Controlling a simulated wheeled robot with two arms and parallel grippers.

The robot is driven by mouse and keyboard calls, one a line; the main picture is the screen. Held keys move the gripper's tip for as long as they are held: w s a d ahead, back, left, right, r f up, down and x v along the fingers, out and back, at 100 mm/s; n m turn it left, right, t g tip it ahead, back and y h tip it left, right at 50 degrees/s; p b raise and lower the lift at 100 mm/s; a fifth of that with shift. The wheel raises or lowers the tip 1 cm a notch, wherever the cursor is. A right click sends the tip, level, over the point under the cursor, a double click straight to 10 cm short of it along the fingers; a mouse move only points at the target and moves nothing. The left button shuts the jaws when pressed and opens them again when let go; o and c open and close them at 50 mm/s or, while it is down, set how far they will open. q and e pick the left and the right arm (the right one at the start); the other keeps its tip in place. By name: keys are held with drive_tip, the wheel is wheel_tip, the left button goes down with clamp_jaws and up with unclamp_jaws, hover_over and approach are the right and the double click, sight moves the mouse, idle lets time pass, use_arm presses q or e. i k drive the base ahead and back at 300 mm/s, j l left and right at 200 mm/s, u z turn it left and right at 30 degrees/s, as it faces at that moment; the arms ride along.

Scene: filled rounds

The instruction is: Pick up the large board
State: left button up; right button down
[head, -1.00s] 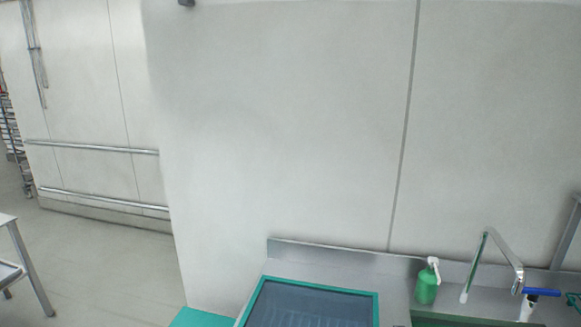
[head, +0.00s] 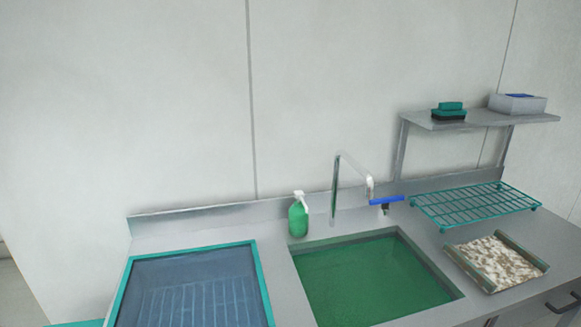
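No thing in the head view is plainly a large board. The flattest candidates are a speckled brown and white slab (head: 497,262) with raised side edges, lying on the counter at the right, and a wide teal-rimmed panel (head: 258,270) with a blue, ribbed inside at the lower left. I cannot tell whether either is the board. Neither of my grippers is in view.
The steel counter (head: 280,255) holds a green-filled sink basin (head: 370,275), a faucet (head: 337,185) with a blue handle, a green soap bottle (head: 298,218) and a teal wire rack (head: 475,205). A wall shelf (head: 470,122) carries a green sponge (head: 449,112) and a grey box (head: 518,104).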

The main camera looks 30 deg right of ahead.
sight(496, 263)
drive_tip(key=z, duration=2.2)
drive_tip(key=i+l+u, duration=0.25)
drive_tip(key=l, duration=0.25)
drive_tip(key=i+l+u, duration=0.2)
drive_tip(key=l, duration=0.35)
drive_tip(key=i+l+u, duration=0.25)
drive_tip(key=l, duration=0.35)
drive_tip(key=l+u, duration=0.2)
drive_tip(key=l, duration=0.35)
drive_tip(key=l+u, duration=0.25)
drive_tip(key=l, duration=0.35)
drive_tip(key=i, duration=0.55)
